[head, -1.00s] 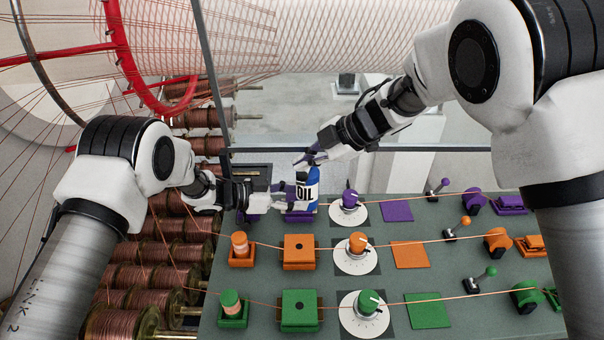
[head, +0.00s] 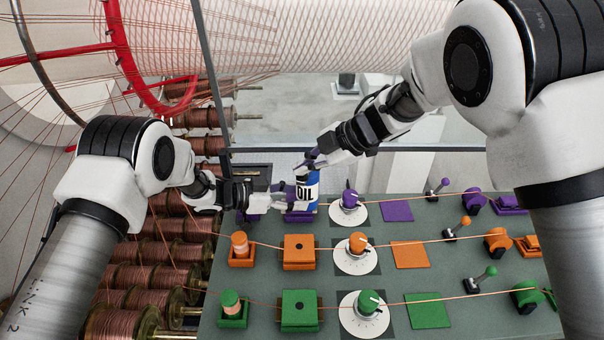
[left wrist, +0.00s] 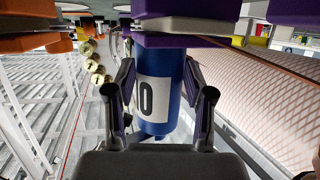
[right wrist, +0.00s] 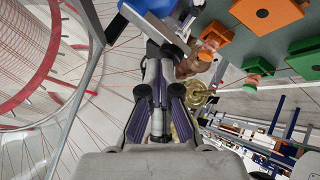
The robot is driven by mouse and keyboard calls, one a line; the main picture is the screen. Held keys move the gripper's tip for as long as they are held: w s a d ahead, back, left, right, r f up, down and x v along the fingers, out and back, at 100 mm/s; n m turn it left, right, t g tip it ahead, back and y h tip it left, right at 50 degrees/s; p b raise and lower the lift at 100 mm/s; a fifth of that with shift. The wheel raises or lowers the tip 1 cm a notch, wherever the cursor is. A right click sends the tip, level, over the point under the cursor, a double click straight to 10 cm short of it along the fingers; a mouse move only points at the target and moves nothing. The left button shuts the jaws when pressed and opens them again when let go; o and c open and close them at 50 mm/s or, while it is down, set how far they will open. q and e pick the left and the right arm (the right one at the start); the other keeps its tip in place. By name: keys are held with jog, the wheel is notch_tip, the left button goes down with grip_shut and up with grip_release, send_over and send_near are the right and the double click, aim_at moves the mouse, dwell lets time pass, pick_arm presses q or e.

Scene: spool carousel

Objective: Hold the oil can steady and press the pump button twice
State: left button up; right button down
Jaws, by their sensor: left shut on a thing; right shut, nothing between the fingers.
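The blue oil can (head: 313,186) with a white OIL label stands upright on a purple block in the far row. It also shows in the left wrist view (left wrist: 173,115), between the fingers. My left gripper (head: 287,197) is shut on the can's body from the left. My right gripper (head: 309,165) is shut and empty, its fingertips at the can's top. The pump button is hidden behind these fingertips, so I cannot tell whether it is pressed down. In the right wrist view, the closed fingers (right wrist: 161,95) lie near the can's blue side (right wrist: 152,8).
A purple-knobbed dial (head: 349,208) stands just right of the can. Orange (head: 299,251) and green (head: 300,311) blocks line the nearer rows, with threads running across the grey panel (head: 265,283). Copper spools (head: 130,277) fill the left side.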

aim_at(305, 176)
jog(key=shift+f, duration=0.3)
jog(key=shift+r, duration=0.1)
dwell(0.3)
jog(key=shift+r, duration=0.95)
jog(key=shift+r, duration=2.5)
jog(key=shift+f, duration=2.55)
